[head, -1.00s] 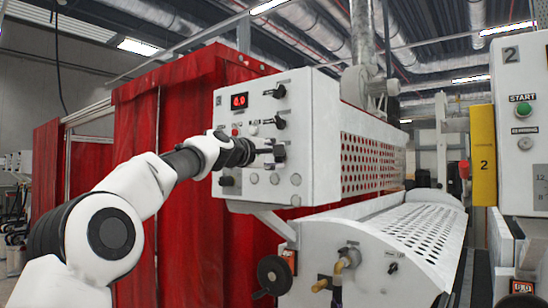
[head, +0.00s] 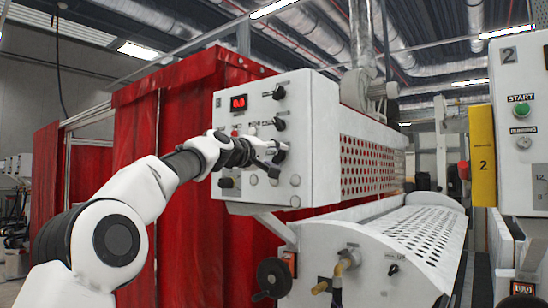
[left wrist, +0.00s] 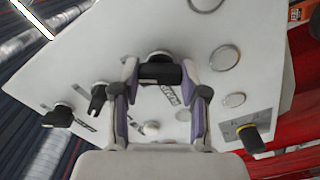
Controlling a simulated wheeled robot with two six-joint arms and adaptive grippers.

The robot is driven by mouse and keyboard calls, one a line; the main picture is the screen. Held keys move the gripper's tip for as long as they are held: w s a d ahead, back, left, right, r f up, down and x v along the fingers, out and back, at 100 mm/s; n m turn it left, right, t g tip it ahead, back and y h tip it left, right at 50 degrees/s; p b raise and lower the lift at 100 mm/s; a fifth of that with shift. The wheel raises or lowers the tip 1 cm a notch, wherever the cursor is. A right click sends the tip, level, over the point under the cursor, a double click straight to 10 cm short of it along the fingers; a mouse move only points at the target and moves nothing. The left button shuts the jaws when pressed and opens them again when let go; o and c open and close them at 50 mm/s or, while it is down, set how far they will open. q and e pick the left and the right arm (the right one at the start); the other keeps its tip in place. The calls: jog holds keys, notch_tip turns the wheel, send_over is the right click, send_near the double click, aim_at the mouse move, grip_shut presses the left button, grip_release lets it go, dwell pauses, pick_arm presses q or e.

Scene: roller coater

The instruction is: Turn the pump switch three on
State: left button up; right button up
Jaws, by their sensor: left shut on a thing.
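A white control box (head: 320,130) hangs in the middle of the head view, with three black rotary switches in a column on its front. The top switch (head: 279,91) and middle switch (head: 279,124) are free. My left gripper (head: 272,158) is at the lowest switch (head: 281,152) and partly covers it. In the left wrist view, my left gripper (left wrist: 160,92) has its two fingers on either side of this black switch handle (left wrist: 160,74), shut on it. The other two switches (left wrist: 98,97) (left wrist: 60,117) show to its left. My right gripper is out of view.
A red digital display (head: 239,102) sits at the box's upper left. A black knob (head: 226,182) with a yellow mark in the left wrist view (left wrist: 250,138) is at lower left. Red curtains (head: 190,90) hang behind. A perforated white roller cover (head: 420,225) lies below right.

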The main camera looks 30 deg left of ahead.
pick_arm(q)
jog(key=shift+w+d+f, duration=0.1)
jog(key=shift+d+f, duration=0.05)
jog(key=shift+f, duration=0.25)
jog(key=o, duration=1.1)
jog(key=shift+o, duration=0.2)
jog(key=shift+w+d+r, duration=0.1)
jog(key=shift+d, duration=0.05)
jog(key=shift+s+r, duration=0.15)
jog(key=shift+s, duration=0.25)
jog(key=s, duration=0.6)
jog(key=shift+s+a, duration=0.25)
jog(key=shift+s, duration=0.1)
